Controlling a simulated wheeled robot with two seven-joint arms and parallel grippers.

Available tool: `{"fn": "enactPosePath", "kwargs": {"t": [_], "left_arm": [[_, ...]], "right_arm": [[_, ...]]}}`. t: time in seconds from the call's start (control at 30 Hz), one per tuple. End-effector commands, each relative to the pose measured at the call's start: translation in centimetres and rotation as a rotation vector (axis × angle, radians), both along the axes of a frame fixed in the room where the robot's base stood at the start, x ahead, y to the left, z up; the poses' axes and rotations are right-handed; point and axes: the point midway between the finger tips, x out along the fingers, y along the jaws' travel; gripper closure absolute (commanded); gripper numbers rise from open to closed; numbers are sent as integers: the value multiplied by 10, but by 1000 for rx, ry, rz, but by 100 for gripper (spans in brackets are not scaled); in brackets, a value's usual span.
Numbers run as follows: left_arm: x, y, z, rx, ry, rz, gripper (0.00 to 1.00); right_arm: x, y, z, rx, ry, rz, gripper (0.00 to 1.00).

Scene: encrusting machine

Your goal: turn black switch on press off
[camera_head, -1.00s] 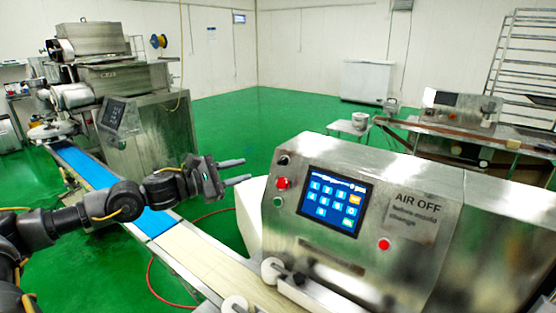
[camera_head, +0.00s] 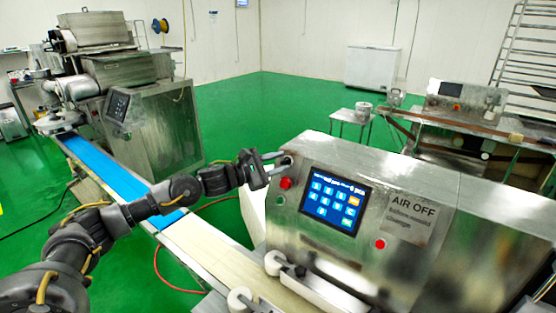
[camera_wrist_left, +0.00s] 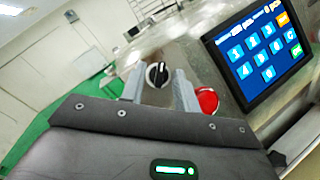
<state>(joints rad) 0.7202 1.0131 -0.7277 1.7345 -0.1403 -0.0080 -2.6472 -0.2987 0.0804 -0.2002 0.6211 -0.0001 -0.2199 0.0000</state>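The black switch (camera_head: 287,160) is a round knob with a pale line, at the upper left of the steel press (camera_head: 420,250)'s front panel. In the left wrist view the knob (camera_wrist_left: 157,74) shows between my two finger tips. My left gripper (camera_head: 276,164) is open, with one finger on each side of the knob and pointing at the panel. I cannot tell whether the fingers touch it. A red button (camera_head: 286,183) sits just below the knob; in the left wrist view it (camera_wrist_left: 207,101) is close beside the right finger. My right gripper is not in view.
A touchscreen (camera_head: 333,203) is right of the knob, with a second red button (camera_head: 380,244) lower right. A conveyor (camera_head: 205,250) runs below my left arm. Another machine (camera_head: 150,120) stands at the back left. Green floor behind is open.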

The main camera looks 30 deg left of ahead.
Motion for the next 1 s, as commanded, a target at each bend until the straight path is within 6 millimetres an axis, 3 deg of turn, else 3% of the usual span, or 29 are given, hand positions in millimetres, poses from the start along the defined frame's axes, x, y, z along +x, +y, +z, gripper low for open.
{"fn": "enactPosePath", "kwargs": {"t": [0.2,0.43,0.77,1.0], "left_arm": [[0,0,0,0,0,0,70],[0,0,0,-1,1,0,100],[0,-1,-2,-18,2,6,100],[-1,-2,-8,-113,13,55,100]], "right_arm": [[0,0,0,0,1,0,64],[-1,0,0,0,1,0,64],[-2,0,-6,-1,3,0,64],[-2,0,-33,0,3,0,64]]}}
